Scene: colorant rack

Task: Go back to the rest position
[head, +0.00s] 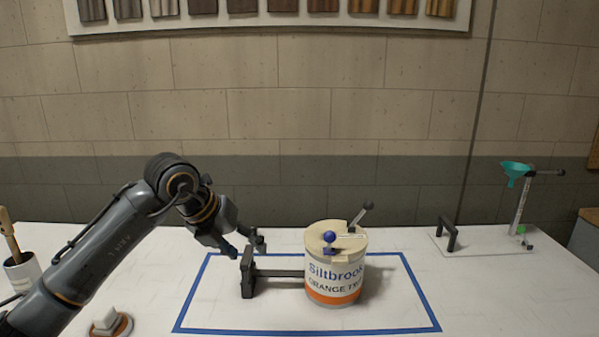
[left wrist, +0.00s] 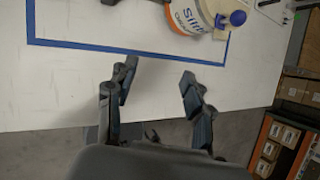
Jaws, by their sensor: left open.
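My left gripper (head: 248,249) is above the table near the black bracket, to the left of the paint can. In the left wrist view its two fingers (left wrist: 155,95) are apart with nothing between them. The white can (head: 335,283) labelled "Siltbrook Orange" stands upright inside the blue taped rectangle, with a beige lid, a blue knob (head: 329,237) and a dark lever (head: 361,214) on top. The can also shows at the top of the left wrist view (left wrist: 187,17). My right gripper is not in view.
The black bracket (head: 248,277) stands left of the can, joined by a bar. A teal funnel (head: 516,170) on a stand is at the right. A cup with a brush (head: 20,268) and a small white knobbed object (head: 108,322) are at the left. Blue tape (head: 417,292) outlines the work area.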

